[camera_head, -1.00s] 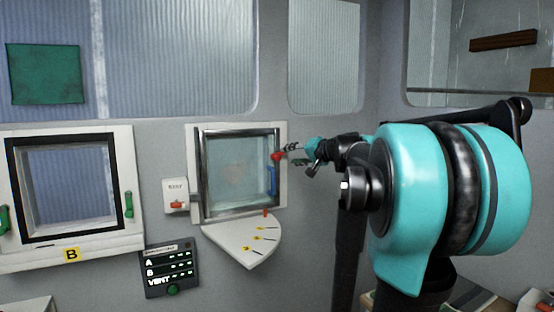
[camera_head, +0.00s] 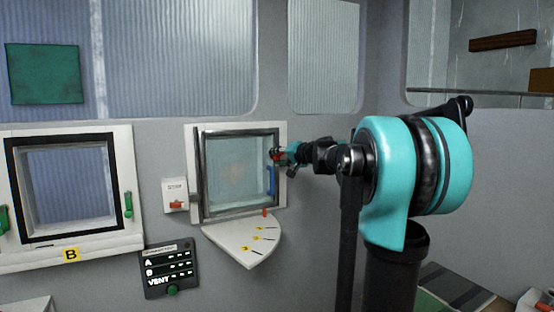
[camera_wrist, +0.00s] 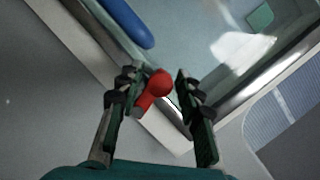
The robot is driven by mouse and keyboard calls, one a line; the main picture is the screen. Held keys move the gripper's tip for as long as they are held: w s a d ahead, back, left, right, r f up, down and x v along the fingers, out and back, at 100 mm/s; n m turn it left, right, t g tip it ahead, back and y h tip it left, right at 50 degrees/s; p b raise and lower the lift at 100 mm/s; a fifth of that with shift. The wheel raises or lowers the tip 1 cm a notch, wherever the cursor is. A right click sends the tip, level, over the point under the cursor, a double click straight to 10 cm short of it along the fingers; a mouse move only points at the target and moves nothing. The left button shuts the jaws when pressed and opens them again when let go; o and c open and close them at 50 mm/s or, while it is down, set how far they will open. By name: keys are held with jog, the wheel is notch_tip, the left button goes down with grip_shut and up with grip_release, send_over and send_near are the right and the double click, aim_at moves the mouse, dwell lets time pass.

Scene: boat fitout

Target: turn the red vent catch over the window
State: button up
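The red vent catch (camera_wrist: 153,90) has a round knob and sits on the right side of the small window's frame. In the wrist view it lies between the two fingers of my gripper (camera_wrist: 157,108), which are apart with gaps on both sides. In the head view my gripper (camera_head: 281,155) is at the catch and mostly hides it; a bit of red shows. The window (camera_head: 237,172) has a metal-edged pane that looks shut in its white frame. A blue handle (camera_head: 271,180) is on its right edge, below the catch; it also shows in the wrist view (camera_wrist: 126,22).
Below the window is a white quarter-round plate (camera_head: 238,240) with yellow marks and a red pointer. A white switch box (camera_head: 175,195) is to its left. A dark panel (camera_head: 168,270) reads A, B, VENT. Window B (camera_head: 72,188) is further left.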

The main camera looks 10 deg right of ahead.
grip_shut()
jog(key=shift+r+m+y, duration=0.5)
jog(key=shift+r+m, duration=0.25)
jog(key=shift+m, duration=0.55)
jog(key=shift+o, duration=1.3)
grip_release()
jog(key=v, duration=1.2)
jog(key=shift+a+f, duration=0.1)
jog(key=shift+f, duration=0.1)
